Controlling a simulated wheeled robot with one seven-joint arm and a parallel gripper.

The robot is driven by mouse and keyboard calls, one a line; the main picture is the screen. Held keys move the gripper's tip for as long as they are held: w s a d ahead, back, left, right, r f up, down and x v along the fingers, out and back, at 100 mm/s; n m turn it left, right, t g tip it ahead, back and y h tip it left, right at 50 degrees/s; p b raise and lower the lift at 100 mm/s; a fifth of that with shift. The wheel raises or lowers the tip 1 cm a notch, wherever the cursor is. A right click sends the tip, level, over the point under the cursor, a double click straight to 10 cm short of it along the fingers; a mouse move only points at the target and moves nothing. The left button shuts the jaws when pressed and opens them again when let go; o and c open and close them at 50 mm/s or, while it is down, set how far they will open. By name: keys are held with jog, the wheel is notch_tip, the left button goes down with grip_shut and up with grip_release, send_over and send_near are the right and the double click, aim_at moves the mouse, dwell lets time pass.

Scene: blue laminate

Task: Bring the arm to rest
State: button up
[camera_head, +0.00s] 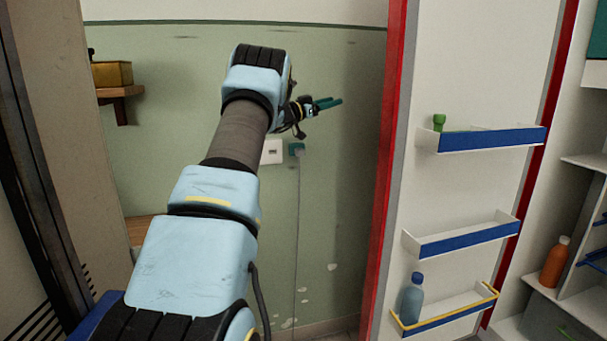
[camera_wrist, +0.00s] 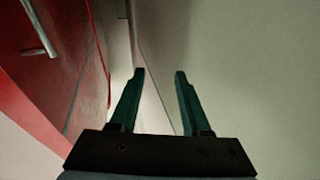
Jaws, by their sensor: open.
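My gripper (camera_head: 328,103) is at the end of my raised, outstretched arm in the head view, in front of the pale green wall. It points to the right, toward the red-edged door. In the wrist view my gripper (camera_wrist: 160,75) shows two dark green fingers standing well apart with nothing between them. The gripper is open and empty. It does not appear to touch anything.
An open door (camera_head: 460,85) with a red edge and blue-fronted shelves stands right of my gripper. Its shelves hold a blue bottle (camera_head: 411,300) and a green item (camera_head: 439,122). A wall shelf (camera_head: 120,92) is at left. A plug (camera_head: 297,149) hangs a cable below my gripper.

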jog(key=s+a+f+n+t+y, duration=0.2)
jog(key=a+n+t+y, duration=0.3)
jog(key=a+n+y, duration=0.4)
jog(key=s+a+f+n+g+y, duration=0.25)
jog(key=s+a+f+y, duration=0.4)
jog(key=s, duration=0.35)
jog(key=s+f+g, duration=0.3)
jog(key=s+f, duration=0.2)
jog(key=s, duration=0.7)
jog(key=s+f+g+y, duration=0.1)
jog(key=s+f+g, duration=0.3)
jog(key=s, duration=0.9)
jog(key=s+a+f+g, duration=0.1)
jog(key=s+f+g, duration=0.3)
jog(key=s, duration=0.8)
jog(key=shift+s+f, duration=0.35)
jog(key=shift+f, duration=0.6)
jog(key=shift+m+g, duration=0.25)
